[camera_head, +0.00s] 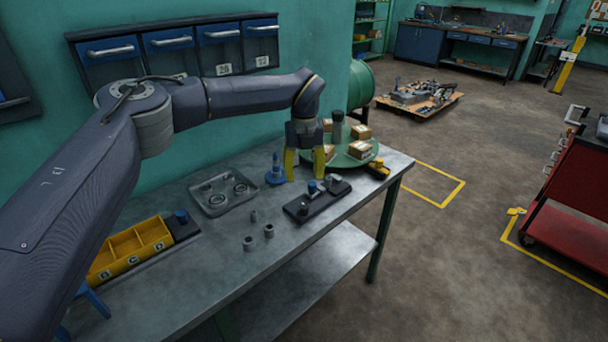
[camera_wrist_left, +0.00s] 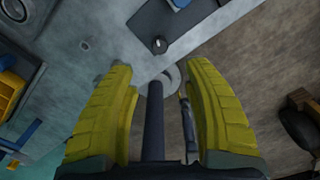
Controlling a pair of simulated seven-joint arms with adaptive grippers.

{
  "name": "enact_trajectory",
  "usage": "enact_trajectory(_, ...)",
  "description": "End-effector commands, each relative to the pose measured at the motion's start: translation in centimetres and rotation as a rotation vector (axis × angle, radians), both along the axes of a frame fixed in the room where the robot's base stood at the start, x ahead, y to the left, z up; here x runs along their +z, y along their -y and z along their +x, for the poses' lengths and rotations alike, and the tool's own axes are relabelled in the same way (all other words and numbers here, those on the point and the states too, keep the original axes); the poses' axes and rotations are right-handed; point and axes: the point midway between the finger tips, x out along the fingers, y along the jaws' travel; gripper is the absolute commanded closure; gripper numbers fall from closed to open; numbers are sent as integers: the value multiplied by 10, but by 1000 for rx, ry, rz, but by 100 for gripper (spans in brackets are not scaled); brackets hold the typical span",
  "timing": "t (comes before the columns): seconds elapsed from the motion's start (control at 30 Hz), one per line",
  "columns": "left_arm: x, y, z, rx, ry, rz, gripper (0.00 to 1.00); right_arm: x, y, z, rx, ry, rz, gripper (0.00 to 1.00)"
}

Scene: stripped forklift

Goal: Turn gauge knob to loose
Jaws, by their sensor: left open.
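A black plate (camera_head: 328,205) lies on the grey workbench, carrying a blue knob (camera_head: 312,187), a black knob (camera_head: 303,208) and a small silver part (camera_head: 326,187). I cannot tell for sure which is the gauge knob, and no markings are readable. My left gripper (camera_head: 305,174) has yellow fingers, spread apart and empty, above the back edge of the plate. In the left wrist view, the open fingers (camera_wrist_left: 165,70) frame a dark rod (camera_wrist_left: 153,120) of unclear identity. A small black knob with a pale mark (camera_wrist_left: 159,45) shows beyond the fingertips. My right gripper is not visible.
A green round stand (camera_head: 345,161) with small boxes is behind the gripper. A blue cone-shaped part (camera_head: 275,171), a metal tray (camera_head: 211,207) and several grey cylinders stand left of the plate. A yellow bin (camera_head: 130,250) is farther left. The bench front is mostly clear.

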Motion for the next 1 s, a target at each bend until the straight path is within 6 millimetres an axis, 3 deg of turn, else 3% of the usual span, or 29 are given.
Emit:
enact_trajectory(0.17, 4, 0, 1, 0, 5, 0, 50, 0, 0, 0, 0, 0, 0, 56)
enact_trajectory(0.27, 24, 2, 6, -13, 31, -2, 50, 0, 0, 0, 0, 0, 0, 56)
enact_trajectory(0.37, 29, 2, 5, -129, 29, 1, 50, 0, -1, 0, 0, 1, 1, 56)
enact_trajectory(0.7, 50, 3, 2, -757, 23, 10, 50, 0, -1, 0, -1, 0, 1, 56)
enact_trajectory(1.0, 52, 3, -2, -1260, 5, 7, 50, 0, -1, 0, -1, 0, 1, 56)
